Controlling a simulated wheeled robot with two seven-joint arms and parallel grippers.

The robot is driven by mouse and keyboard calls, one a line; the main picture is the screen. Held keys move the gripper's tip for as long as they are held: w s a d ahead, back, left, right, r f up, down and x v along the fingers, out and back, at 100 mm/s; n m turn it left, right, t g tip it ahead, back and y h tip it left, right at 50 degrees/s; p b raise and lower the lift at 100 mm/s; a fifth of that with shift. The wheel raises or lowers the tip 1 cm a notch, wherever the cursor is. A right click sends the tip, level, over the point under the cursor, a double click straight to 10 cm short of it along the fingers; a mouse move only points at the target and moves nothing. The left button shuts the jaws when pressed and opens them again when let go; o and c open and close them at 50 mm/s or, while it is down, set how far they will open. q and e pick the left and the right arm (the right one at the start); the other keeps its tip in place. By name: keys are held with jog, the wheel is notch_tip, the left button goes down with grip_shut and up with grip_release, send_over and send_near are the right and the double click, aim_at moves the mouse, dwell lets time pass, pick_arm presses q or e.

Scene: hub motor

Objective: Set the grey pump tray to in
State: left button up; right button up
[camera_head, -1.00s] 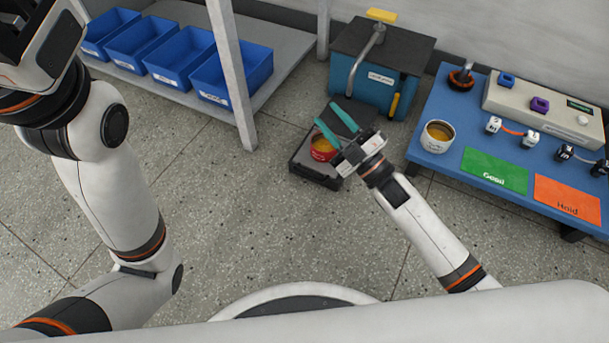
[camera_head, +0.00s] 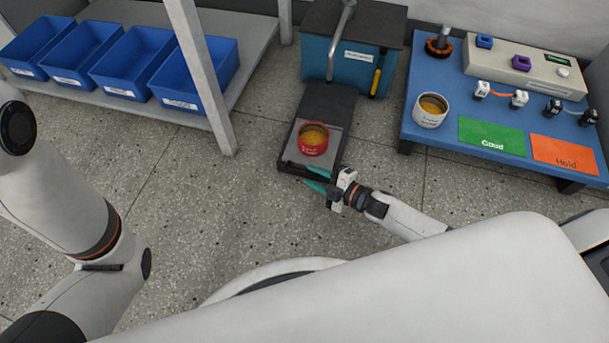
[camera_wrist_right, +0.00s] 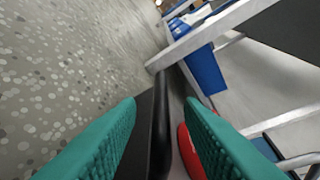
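The grey pump tray (camera_head: 336,141) sticks out toward me from the blue pump unit (camera_head: 350,60), with a dark front edge. A red can (camera_head: 313,139) with amber contents stands upright on it. My right gripper (camera_head: 300,176) is at the tray's front edge, fingers apart. In the right wrist view, the teal fingers (camera_wrist_right: 161,108) are open on either side of a black bar (camera_wrist_right: 160,125), without visibly closing on it. The red can (camera_wrist_right: 188,150) shows partly behind one finger. Only links of my left arm show; its gripper is outside the view.
A blue table (camera_head: 437,135) at right carries a white can (camera_head: 431,110), a green card (camera_head: 492,136), an orange card (camera_head: 565,153) and a control box (camera_head: 525,70). Several blue bins (camera_head: 195,78) stand on a shelf (camera_head: 240,60) at left. The floor left of the tray is clear.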

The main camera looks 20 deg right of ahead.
aim_at(310, 174)
jog(key=shift+b+x, duration=0.6)
jog(key=shift+x, duration=1.2)
grip_shut()
